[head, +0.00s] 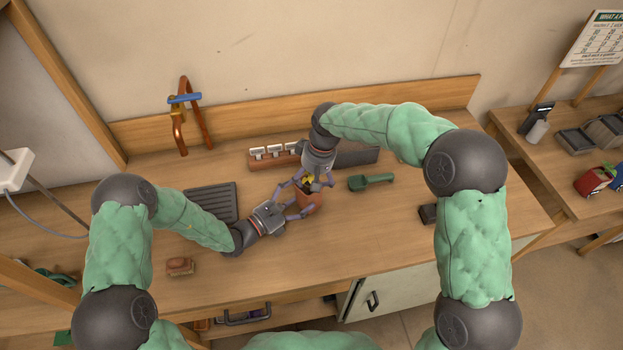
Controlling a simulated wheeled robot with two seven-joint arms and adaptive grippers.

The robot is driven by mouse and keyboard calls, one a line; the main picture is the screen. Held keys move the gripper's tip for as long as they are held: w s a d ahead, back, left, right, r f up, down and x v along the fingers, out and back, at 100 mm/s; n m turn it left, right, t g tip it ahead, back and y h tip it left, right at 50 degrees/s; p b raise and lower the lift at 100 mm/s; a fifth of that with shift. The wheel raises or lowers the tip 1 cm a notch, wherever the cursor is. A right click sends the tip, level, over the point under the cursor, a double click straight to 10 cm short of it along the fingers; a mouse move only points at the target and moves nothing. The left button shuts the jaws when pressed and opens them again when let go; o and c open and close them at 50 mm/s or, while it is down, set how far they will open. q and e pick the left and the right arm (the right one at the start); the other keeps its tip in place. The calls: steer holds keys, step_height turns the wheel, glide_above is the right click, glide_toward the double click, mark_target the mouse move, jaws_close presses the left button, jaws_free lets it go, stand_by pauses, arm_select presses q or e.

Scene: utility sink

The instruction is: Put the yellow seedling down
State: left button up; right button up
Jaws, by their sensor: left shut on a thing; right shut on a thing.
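The yellow seedling (307,179) shows as a small yellow patch between the fingers of my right gripper (307,184), at the mouth of a terracotta pot (312,202). My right gripper comes down from above and is shut on the seedling. Its fingers hide most of the plant, and I cannot tell whether its base touches anything inside the pot. My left gripper (297,212) reaches in from the left, low on the pot, and is shut on it. The pot appears upright on the wooden bench (330,255).
Behind the pot are a reddish rack with white labels (275,152) and a dark tray (355,156). A green scoop (372,181) lies to the right, a dark ribbed tray (210,199) to the left. A brush (180,266) lies front left. The bench's front middle is clear.

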arm_select(q)
steer(key=shift+w, duration=0.1)
arm_select(e)
step_height(320, 180, up, 13)
steer(key=d, duration=0.2)
steer(key=shift+f, duration=0.15)
arm_select(q)
steer(key=o, duration=1.2)
steer(key=v, duration=0.7)
steer(key=shift+a, duration=0.2)
steer(key=shift+s, duration=0.25)
